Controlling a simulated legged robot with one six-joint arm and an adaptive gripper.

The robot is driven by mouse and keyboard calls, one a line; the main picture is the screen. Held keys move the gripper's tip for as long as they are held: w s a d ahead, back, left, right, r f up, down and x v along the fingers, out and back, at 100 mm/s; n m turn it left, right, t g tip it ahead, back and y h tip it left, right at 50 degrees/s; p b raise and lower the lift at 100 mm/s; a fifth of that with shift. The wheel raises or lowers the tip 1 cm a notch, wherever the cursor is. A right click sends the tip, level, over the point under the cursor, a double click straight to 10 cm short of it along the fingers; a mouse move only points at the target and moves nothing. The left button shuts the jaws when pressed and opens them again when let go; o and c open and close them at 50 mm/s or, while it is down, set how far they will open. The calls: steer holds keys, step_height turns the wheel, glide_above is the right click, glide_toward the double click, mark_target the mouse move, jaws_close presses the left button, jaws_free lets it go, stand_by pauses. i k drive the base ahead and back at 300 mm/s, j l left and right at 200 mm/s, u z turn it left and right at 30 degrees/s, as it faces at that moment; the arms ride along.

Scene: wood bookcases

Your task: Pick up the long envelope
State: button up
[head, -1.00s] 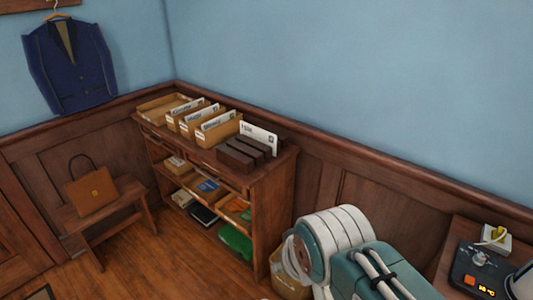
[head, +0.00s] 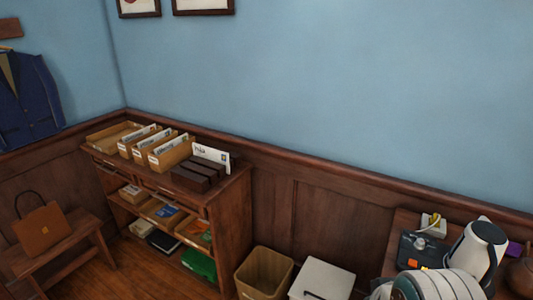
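Several white envelopes stand upright in holders on top of the wood bookcase (head: 228,200). One white envelope (head: 211,157) stands in a dark slotted holder (head: 190,180) at the right end of the top. Others stand in tan boxes to its left, including one envelope (head: 170,144) and another envelope (head: 137,134). I cannot tell for certain which is the long one, as their lower parts are hidden.
A bench with a brown bag (head: 41,230) stands left of the bookcase. A tan bin (head: 264,272) and a white box (head: 322,281) stand on the floor to its right.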

mark_target(209, 153)
steer(key=i+j+z, duration=0.1)
steer(key=z, duration=0.35)
steer(key=j+z, duration=0.5)
steer(key=z, duration=0.35)
steer(key=j, duration=4.6)
